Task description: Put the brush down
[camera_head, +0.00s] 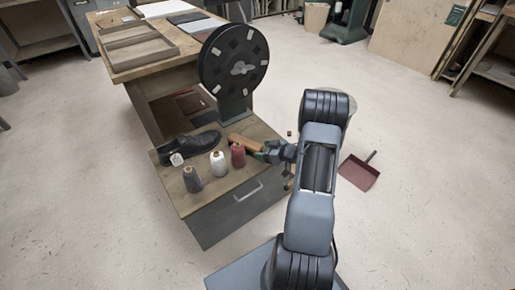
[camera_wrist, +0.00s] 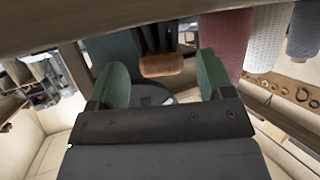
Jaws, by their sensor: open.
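The brush (camera_head: 243,142) has a brown wooden back and lies on the small cabinet's wooden top (camera_head: 215,190), beside the red spool and in front of the black wheel's stand. In the wrist view, the brush (camera_wrist: 160,65) shows its brown wooden end with dark strands above it, in the gap between the fingers. My gripper (camera_head: 265,152) is at the cabinet's right edge, close to the brush's right end. In the wrist view its green fingers (camera_wrist: 161,82) are spread apart, with visible gaps on both sides of the brush. The picture there appears upside down.
A red spool (camera_head: 238,156), a white spool (camera_head: 218,166) and a dark grey spool (camera_head: 192,180) stand close by on the cabinet. A black shoe (camera_head: 190,147) sits behind them. A black wheel (camera_head: 234,62) rises behind. A red dustpan (camera_head: 358,173) lies on the floor.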

